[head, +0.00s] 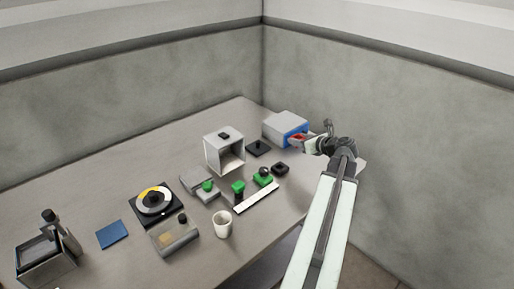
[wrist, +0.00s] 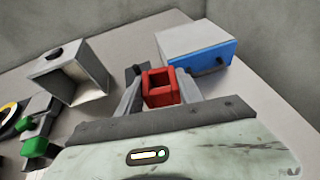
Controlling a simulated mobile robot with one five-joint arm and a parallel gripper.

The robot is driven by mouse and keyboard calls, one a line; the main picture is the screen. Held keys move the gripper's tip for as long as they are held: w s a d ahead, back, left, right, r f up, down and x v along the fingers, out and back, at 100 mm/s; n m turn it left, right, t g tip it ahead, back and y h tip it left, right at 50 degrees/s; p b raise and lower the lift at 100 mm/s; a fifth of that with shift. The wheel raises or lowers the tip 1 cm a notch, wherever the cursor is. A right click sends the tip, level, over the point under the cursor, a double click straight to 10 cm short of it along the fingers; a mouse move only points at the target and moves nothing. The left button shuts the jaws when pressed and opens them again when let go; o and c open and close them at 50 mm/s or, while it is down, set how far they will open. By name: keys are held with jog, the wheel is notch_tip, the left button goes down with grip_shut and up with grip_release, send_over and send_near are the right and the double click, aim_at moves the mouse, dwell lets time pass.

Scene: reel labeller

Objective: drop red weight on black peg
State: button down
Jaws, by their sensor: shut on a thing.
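The red weight (wrist: 161,98), a square ring with an open middle, sits between the two fingers of my gripper (wrist: 157,80) in the wrist view. My gripper is shut on it. In the head view my gripper (head: 301,143) is at the right side of the table, just in front of the blue-fronted box, with only a little red showing. The black peg (head: 258,147) stands on a dark square base left of my gripper, between the white open box and the blue-fronted box. In the wrist view a dark part (wrist: 134,72), likely the peg's base, is partly hidden behind the left finger.
The grey box with a blue front (head: 286,127) is close beyond my gripper. A white open box (head: 224,150) stands left of the peg. A black square ring (head: 280,168), green-topped parts (head: 238,187), a white strip (head: 257,198) and a cup (head: 222,224) lie nearer.

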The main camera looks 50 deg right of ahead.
jog(key=r+n+y+p, duration=0.1)
jog(key=n+y, duration=0.1)
send_over(259, 143)
jog(key=shift+w+r, duration=0.1)
jog(key=shift+w, duration=0.15)
notch_tip(259, 143, down, 10)
jog(key=b, duration=1)
jog(key=shift+f+b, duration=0.25)
jog(key=shift+b, duration=0.05)
jog(key=shift+r, duration=0.25)
jog(key=shift+f, duration=0.2)
jog(key=c, duration=0.8)
grip_release()
jog(key=shift+s, duration=0.1)
jog(key=shift+o, duration=0.2)
jog(key=shift+r, duration=0.1)
